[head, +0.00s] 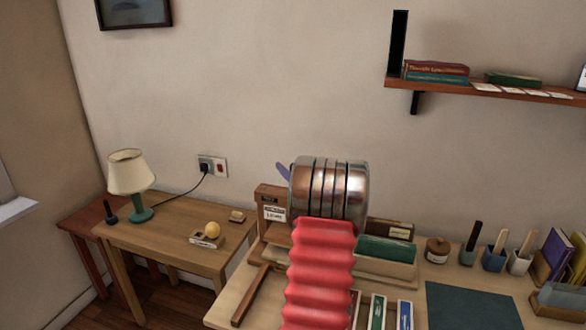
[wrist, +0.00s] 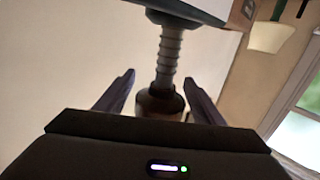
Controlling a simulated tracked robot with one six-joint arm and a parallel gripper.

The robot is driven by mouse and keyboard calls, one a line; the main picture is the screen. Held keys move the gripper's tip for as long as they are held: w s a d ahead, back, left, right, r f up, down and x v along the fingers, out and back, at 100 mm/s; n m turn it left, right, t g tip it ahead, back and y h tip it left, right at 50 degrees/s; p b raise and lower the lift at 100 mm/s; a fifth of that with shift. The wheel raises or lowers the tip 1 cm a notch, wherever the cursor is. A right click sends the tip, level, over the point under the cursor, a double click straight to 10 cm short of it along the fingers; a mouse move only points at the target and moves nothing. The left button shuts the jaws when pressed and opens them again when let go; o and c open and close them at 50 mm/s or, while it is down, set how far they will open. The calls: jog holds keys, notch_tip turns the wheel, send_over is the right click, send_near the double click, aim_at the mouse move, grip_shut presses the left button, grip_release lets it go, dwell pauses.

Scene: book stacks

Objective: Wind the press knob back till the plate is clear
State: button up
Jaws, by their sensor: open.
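In the wrist view, the dark round press knob (wrist: 160,103) sits at the end of a ribbed screw (wrist: 168,58). The screw runs up to a dark flat piece (wrist: 190,10) at the top edge, perhaps part of the press; I cannot tell if it is the plate. My gripper (wrist: 159,77) is open, one finger on each side of the knob. I cannot tell if the right finger touches it. In the head view, my arm hides the press and most of the gripper; one purple finger (head: 283,171) shows.
A side table (head: 165,235) at left bears a lamp (head: 131,180) and a yellow ball (head: 213,229). The workbench (head: 240,305) holds a green-topped box (head: 385,262), several tool cups (head: 493,257) and a dark mat (head: 470,308). A shelf (head: 490,91) hangs upper right.

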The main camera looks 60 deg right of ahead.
jog(key=v, duration=1.3)
jog(key=shift+s+a, duration=0.25)
jog(key=shift+s, duration=0.1)
